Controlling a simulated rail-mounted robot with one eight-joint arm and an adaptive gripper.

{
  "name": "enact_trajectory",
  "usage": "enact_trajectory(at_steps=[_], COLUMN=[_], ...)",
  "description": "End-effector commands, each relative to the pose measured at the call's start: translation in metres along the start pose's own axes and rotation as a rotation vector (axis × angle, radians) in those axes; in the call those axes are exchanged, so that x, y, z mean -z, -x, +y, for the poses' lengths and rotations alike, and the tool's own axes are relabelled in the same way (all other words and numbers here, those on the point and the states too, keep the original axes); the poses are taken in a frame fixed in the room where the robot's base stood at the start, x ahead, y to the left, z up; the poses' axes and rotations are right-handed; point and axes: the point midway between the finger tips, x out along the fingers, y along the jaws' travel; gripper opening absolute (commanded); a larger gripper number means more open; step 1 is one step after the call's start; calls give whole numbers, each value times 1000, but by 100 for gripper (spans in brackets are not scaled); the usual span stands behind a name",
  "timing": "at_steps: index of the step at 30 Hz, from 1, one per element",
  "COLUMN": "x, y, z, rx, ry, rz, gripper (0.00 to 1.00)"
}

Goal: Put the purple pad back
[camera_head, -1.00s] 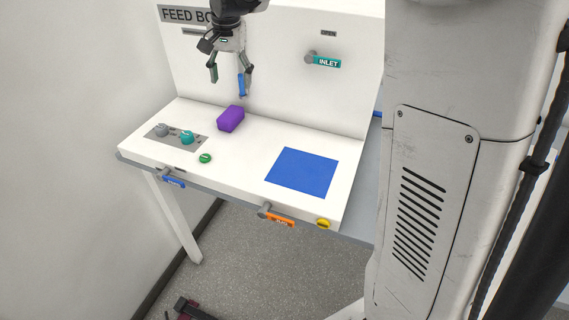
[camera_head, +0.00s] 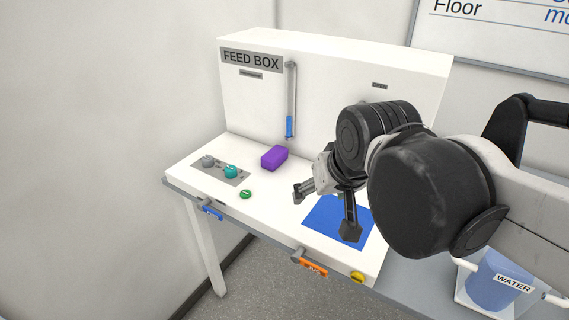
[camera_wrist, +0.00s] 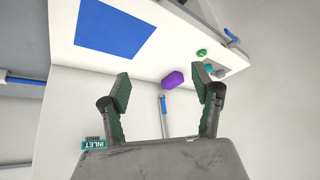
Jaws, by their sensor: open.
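The purple pad (camera_head: 274,158) is a small block lying on the white worktop of the feed box, close to its upright back panel. It also shows in the wrist view (camera_wrist: 172,80), beyond and between the fingers. A flat blue square (camera_head: 322,220) lies on the worktop to the right of the pad; my arm and a finger cover part of it. My gripper (camera_head: 325,208) is open and empty, to the right of the pad, in front of the blue square. In the wrist view its fingers (camera_wrist: 158,88) are wide apart, with nothing between them.
Grey and teal knobs (camera_head: 231,171) and a green button (camera_head: 245,194) are on the worktop's left. A blue-filled gauge tube (camera_head: 290,128) is on the back panel. Blue and orange handles (camera_head: 313,268) and a yellow knob (camera_head: 358,277) line the front edge. A WATER container (camera_head: 494,280) stands right.

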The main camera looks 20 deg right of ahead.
Motion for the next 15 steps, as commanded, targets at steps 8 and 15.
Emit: enact_trajectory(at_steps=[8, 15], x=[-46, -49], y=[-4, -5], z=[4, 5], rx=[3, 3], ry=[85, 95], rz=[63, 69], gripper=[61, 61])
